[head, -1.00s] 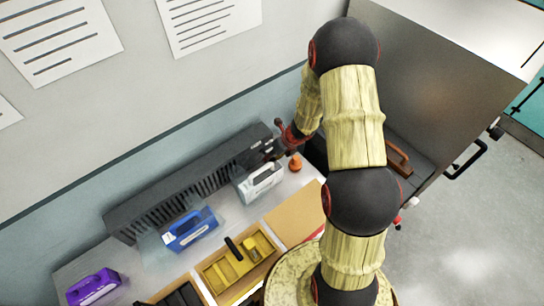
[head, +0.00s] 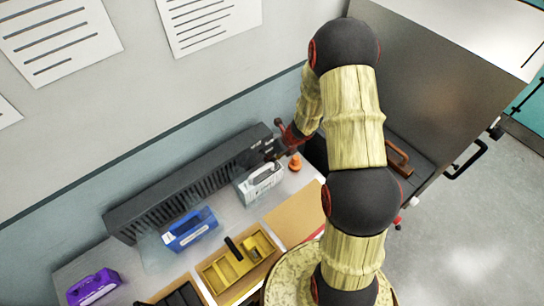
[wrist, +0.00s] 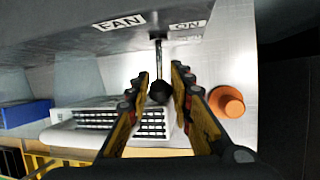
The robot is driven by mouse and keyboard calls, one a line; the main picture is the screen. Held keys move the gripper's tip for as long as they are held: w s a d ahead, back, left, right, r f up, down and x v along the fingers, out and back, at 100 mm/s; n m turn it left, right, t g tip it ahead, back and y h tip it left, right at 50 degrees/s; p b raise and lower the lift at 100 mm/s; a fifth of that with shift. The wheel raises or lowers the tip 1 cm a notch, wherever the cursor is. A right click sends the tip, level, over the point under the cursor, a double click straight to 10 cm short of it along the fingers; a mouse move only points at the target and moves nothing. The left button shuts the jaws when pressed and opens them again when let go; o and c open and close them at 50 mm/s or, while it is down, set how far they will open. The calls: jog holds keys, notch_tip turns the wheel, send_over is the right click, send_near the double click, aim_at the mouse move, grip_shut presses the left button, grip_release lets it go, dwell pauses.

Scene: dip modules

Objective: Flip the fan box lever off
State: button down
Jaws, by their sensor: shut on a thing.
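The fan box (head: 190,182) is a long dark grey box with a slotted front, standing along the wall in the head view. In the wrist view, its grey face (wrist: 62,38) carries a white FAN label and, to the right, an ON label (wrist: 187,27). The lever (wrist: 159,55) is a thin metal rod that ends in a black ball knob, close by the ON label. My gripper (wrist: 160,79) is shut on the lever, with a finger on each side by the knob. In the head view, my gripper (head: 280,149) is at the box's right end, where the lever is too small to make out.
An orange knob-like object (head: 295,163) stands just right of my gripper. A white-grey handled case (head: 259,182), a blue case (head: 189,229) and a purple case (head: 93,286) stand on the bench. A yellow tray (head: 221,272) lies in front. A large grey cabinet (head: 455,75) is at right.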

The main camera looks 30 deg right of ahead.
jog(key=shift+s+f+b, duration=0.25)
jog(key=shift+f+b, duration=0.1)
jog(key=shift+f, duration=0.2)
jog(key=c, duration=1.6)
grip_release()
jog(key=shift+r, duration=0.1)
jog(key=shift+c, duration=0.2)
jog(key=shift+d+r, duration=0.2)
jog(key=shift+r, duration=0.4)
jog(key=v, duration=1)
jog(key=shift+s+r, duration=0.3)
jog(key=shift+r, duration=0.05)
